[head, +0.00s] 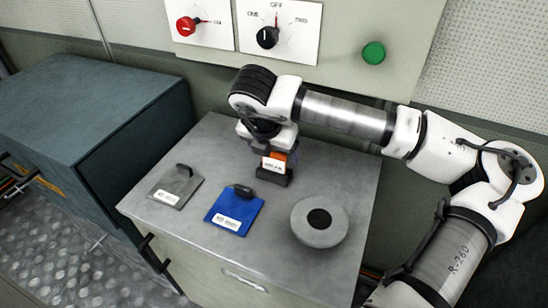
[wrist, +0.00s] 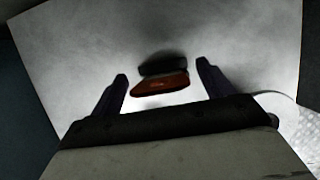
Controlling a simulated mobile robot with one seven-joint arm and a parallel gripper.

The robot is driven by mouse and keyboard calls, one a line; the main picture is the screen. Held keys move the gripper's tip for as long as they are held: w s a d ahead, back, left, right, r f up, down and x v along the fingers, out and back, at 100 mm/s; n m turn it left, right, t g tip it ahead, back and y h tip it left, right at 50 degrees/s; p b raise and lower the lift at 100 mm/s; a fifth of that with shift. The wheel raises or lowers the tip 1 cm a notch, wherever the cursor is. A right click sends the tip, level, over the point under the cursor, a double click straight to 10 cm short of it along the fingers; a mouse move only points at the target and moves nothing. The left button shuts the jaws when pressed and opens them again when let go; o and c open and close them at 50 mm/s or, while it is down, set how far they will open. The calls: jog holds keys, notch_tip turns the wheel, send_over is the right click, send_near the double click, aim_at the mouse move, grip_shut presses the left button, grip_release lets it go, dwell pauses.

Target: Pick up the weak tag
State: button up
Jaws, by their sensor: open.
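The weak tag (head: 273,164) shows in the head view as a small orange piece with a white label, above a dark block-shaped part, on the grey cabinet top. Its lettering is too small to read surely. My gripper (head: 277,158) is directly over it, pointing down, and partly hides it. In the wrist view, the orange part of the tag (wrist: 160,85) and a black part beyond it lie between the two dark fingers of my open gripper (wrist: 161,71). Gaps show on both sides, so the fingers appear not to touch it.
On the cabinet top (head: 150,213) lie a grey tag (head: 168,194) and a blue tag (head: 224,218), each with a black handle. A round grey disc (head: 300,232) with a dark centre lies to the right. The control panel (head: 345,20) with knobs rises behind. A blue-grey box (head: 80,100) stands left.

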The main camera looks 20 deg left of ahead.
jog(key=shift+c, duration=0.4)
jog(key=c, duration=1)
jog(key=shift+o, duration=0.2)
